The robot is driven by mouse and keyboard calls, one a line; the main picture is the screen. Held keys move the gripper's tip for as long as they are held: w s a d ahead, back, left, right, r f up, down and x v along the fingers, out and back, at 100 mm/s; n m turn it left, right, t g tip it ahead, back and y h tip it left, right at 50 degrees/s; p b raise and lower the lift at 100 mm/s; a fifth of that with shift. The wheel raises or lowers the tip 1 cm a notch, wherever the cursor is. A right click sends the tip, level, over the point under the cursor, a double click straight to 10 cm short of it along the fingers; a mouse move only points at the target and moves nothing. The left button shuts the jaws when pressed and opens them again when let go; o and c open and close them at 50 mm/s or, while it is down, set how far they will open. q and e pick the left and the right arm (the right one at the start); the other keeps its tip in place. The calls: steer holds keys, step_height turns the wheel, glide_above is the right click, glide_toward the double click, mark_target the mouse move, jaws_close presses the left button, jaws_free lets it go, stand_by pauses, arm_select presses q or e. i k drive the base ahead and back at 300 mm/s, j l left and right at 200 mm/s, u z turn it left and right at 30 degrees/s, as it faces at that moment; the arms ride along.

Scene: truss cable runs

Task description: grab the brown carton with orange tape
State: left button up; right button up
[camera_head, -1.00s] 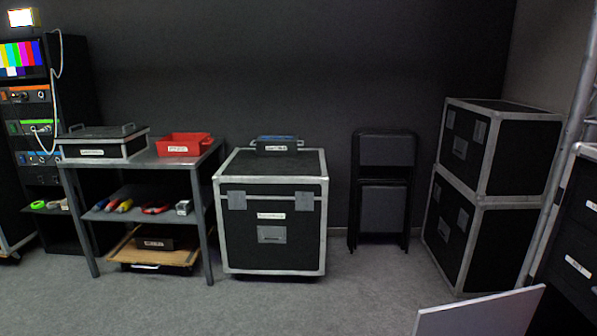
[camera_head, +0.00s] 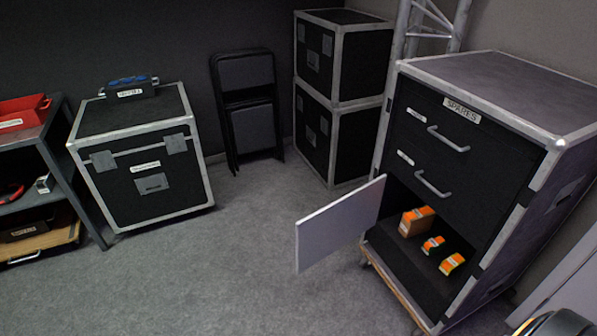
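The brown carton with orange tape (camera_head: 416,221) stands inside the open lower compartment of the black spares cabinet (camera_head: 460,150), toward the back left. Two smaller orange-and-white items lie to its right in the same compartment, one in the middle (camera_head: 432,244) and one nearer the right side (camera_head: 451,263). The compartment's pale door (camera_head: 338,222) is swung open to the left. Neither gripper can be made out. A dark rounded part with a shiny rim, probably mine, shows at the bottom right corner.
Two drawers with handles (camera_head: 448,138) sit above the compartment. A black flight case (camera_head: 145,160), a folded chair (camera_head: 248,110) and stacked cases (camera_head: 335,95) stand behind. A shelf table (camera_head: 62,150) is at the left. The grey floor (camera_head: 225,265) in front is clear.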

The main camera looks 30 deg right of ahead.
mark_target(419, 220)
steer(key=i+j+z, duration=0.1)
steer(key=z, duration=1.35)
steer(key=j+z, duration=0.3)
steer(key=j, duration=0.2)
steer(key=i+j+z, duration=0.1)
steer(key=j+z, duration=0.25)
steer(key=j, duration=0.2)
steer(key=j+z, duration=0.3)
steer(key=j, duration=0.25)
steer(key=k+j+z, duration=0.15)
steer(key=j+z, duration=0.15)
steer(key=j, duration=0.2)
steer(key=k+j+z, duration=0.15)
steer(key=j+z, duration=0.15)
steer(key=j, duration=0.2)
steer(key=k+j, duration=0.1)
steer(key=j, duration=0.7)
steer(key=k+j+z, duration=0.1)
steer(key=j, duration=0.25)
steer(key=k+j, duration=0.1)
steer(key=j, duration=0.3)
steer(key=i+j+z, duration=0.25)
steer(key=i+j, duration=0.15)
steer(key=i, duration=0.3)
steer(key=i+j+z, duration=0.2)
steer(key=i+j, duration=0.35)
steer(key=i, duration=0.1)
